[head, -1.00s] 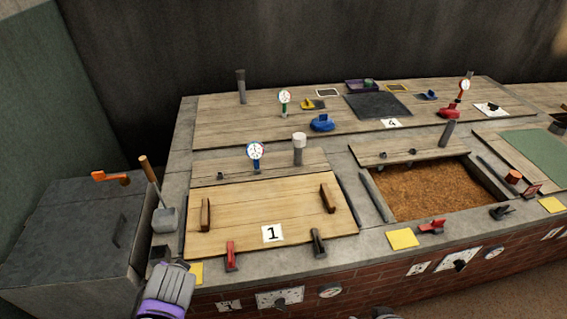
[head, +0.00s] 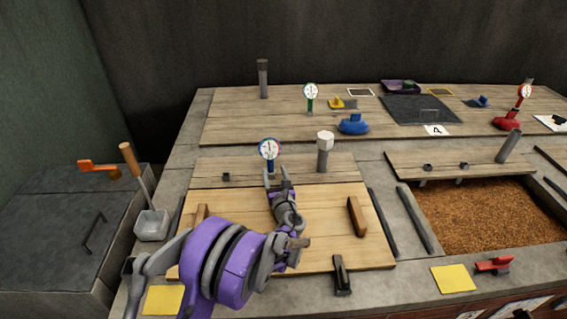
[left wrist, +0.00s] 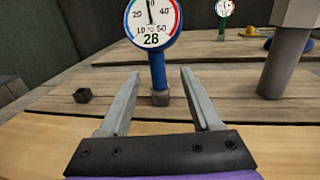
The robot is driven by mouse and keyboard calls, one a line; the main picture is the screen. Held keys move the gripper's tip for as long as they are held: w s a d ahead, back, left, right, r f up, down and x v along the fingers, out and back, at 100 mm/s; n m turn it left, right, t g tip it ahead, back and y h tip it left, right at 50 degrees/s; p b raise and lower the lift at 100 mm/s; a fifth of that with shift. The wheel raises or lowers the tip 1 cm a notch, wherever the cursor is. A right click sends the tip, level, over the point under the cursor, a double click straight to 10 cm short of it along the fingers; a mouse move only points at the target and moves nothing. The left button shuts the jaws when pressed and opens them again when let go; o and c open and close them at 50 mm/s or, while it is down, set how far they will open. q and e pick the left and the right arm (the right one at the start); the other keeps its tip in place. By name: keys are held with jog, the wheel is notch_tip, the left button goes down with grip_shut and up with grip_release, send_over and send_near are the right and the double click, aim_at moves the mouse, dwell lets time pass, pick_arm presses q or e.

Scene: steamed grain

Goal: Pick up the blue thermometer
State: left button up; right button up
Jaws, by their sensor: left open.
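The blue thermometer (head: 269,151) stands upright at the back of the wooden lid 1 area, with a round white dial on a blue stem. In the left wrist view, the blue thermometer (left wrist: 156,60) reads 28 and its stem shows between and beyond the fingers. My left gripper (head: 277,176) is open and empty, just in front of the thermometer; its open fingers also show in the left wrist view (left wrist: 160,95). I cannot tell whether the stem is within the jaws' reach. My right gripper is not in view.
A grey post with a pale cap (head: 325,150) stands right of the thermometer. A green-stemmed thermometer (head: 311,97) and a blue object (head: 353,124) are farther back. A wooden lid handle (head: 357,216) stands to the right. An open bin of grain (head: 480,215) lies at the right.

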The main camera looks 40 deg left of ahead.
pick_arm(q)
jog(key=b+x, duration=0.1)
jog(key=x, duration=0.8)
jog(key=shift+s+a+r, duration=0.1)
jog(key=shift+s+r, duration=0.05)
grip_shut()
